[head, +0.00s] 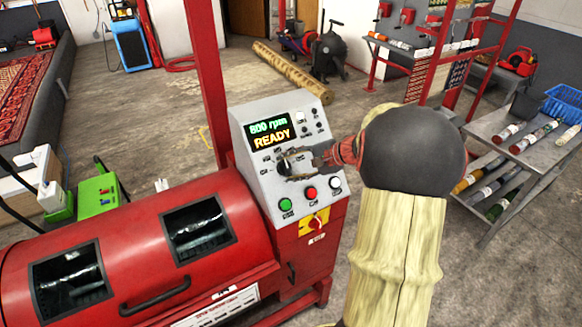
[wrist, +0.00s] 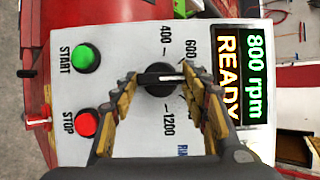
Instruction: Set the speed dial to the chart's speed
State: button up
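The speed dial (wrist: 159,91) is a dark round knob with a bar grip on the grey control panel (head: 259,196). Its bar lies across the wrist picture, its right end toward the display side. The numbers 400, 600 and 1200 show around it; others are hidden by my fingers. My gripper (wrist: 160,77) has one fingertip at each end of the bar, seemingly touching both. In the head view my gripper (head: 297,163) is at the dial, partly covered by my arm. The display (head: 270,133) reads 800 rpm and READY. I cannot make out a speed chart.
Green START (wrist: 85,57) and red STOP (wrist: 87,123) buttons sit close to the dial. A yellow and red switch (head: 314,222) is below. The red drum machine (head: 140,250) fills the lower left. A shelf rack with rolls (head: 505,140) stands at right.

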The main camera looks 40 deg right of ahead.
jog(key=o, duration=0.5)
jog(key=shift+c, duration=0.2)
jog(key=v, duration=1.2)
